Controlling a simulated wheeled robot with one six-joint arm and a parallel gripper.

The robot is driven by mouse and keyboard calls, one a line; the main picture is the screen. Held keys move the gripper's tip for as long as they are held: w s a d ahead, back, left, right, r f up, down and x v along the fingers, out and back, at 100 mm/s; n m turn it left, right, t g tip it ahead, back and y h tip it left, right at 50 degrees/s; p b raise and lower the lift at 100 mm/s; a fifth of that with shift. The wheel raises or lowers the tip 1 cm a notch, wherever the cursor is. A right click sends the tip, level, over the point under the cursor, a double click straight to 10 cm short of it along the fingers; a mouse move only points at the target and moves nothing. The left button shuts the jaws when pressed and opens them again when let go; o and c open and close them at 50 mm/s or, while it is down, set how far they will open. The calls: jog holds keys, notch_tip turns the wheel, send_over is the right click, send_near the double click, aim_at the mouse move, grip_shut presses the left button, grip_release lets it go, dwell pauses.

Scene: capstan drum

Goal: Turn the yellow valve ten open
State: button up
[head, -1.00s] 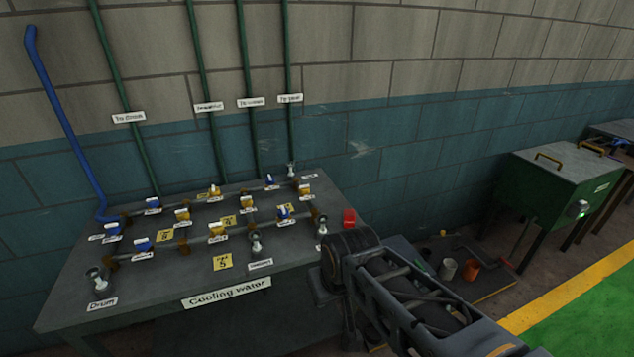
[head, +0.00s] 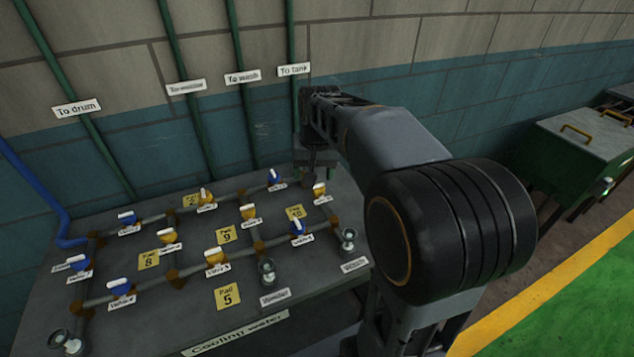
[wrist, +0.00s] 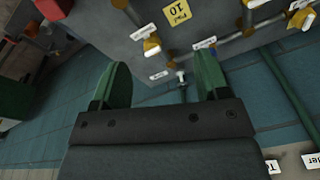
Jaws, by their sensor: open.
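Several yellow-handled valves sit on the pipework of the cooling water bench; their small number labels are too blurred to read, so I cannot confirm which is ten. One yellow valve (head: 320,188) stands at the right end, close to the pad marked 10 (head: 295,212). In the wrist view a yellow valve (wrist: 151,46) also shows near the pad marked 10 (wrist: 176,11). My gripper (wrist: 162,64) is open and empty, its two green fingers apart. In the head view my gripper (head: 316,160) is above the back right of the bench, just behind that valve, partly hidden.
Blue valves (head: 298,228) stand among the yellow ones. Green pipes (head: 240,110) run up the wall behind the bench. Clear fittings (head: 348,238) rise at the bench front and right. A green cabinet (head: 570,160) stands to the right.

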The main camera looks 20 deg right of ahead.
aim_at(319, 184)
jog(key=w+d+f+m+g, duration=0.1)
jog(key=w+d+f+m, duration=0.15)
jog(key=w+d, duration=0.55)
jog(key=f, duration=0.4)
jog(key=w+a+f, duration=0.1)
jog(key=f, duration=0.3)
jog(key=a+f, duration=0.1)
jog(key=f, duration=0.4)
jog(key=shift+w, duration=0.4)
jog(key=shift+r, duration=0.1)
jog(key=c, duration=0.9)
